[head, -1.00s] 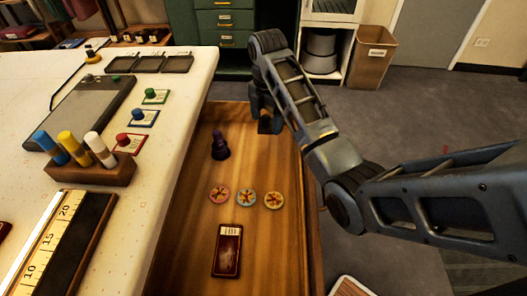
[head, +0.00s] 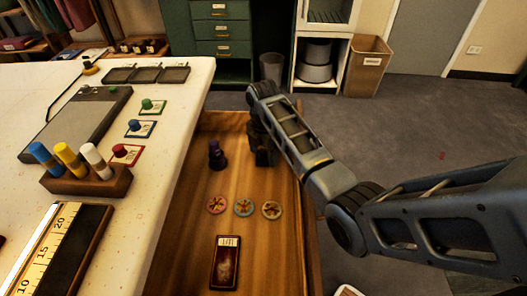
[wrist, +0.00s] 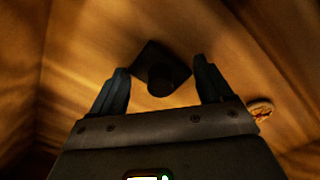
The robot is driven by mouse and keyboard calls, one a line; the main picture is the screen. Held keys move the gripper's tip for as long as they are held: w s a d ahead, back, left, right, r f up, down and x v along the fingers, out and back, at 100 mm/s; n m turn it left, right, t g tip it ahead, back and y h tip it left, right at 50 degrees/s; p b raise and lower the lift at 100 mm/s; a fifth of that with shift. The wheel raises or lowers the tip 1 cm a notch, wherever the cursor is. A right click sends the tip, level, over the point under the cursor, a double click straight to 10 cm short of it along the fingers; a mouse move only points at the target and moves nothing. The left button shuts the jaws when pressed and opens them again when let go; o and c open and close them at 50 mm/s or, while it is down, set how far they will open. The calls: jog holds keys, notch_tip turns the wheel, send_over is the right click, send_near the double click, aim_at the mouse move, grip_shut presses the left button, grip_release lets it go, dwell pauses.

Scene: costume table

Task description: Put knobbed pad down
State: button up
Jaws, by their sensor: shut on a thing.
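The knobbed pad (wrist: 155,60) shows in the wrist view as a dark square plate with a round knob, between the two fingers of my gripper (wrist: 160,78). My gripper is shut on it. In the head view my gripper (head: 263,158) is low inside the wooden drawer (head: 185,235), near its right wall. The pad cannot be made out there, in the dark around the gripper. Whether the pad touches the drawer floor is hard to tell.
A purple pawn-like piece (head: 216,155) stands left of my gripper. Three round tokens (head: 243,207) lie nearer, and a dark red card box (head: 226,262) lies nearer still. The white table (head: 165,150) borders the drawer on the left. Bare wood shows between these things.

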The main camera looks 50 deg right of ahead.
aim_at(263, 151)
jog(key=shift+f, duration=0.1)
jog(key=o, duration=0.9)
notch_tip(263, 151, up, 12)
jog(key=shift+r+p, duration=0.15)
jog(key=shift+p, duration=0.45)
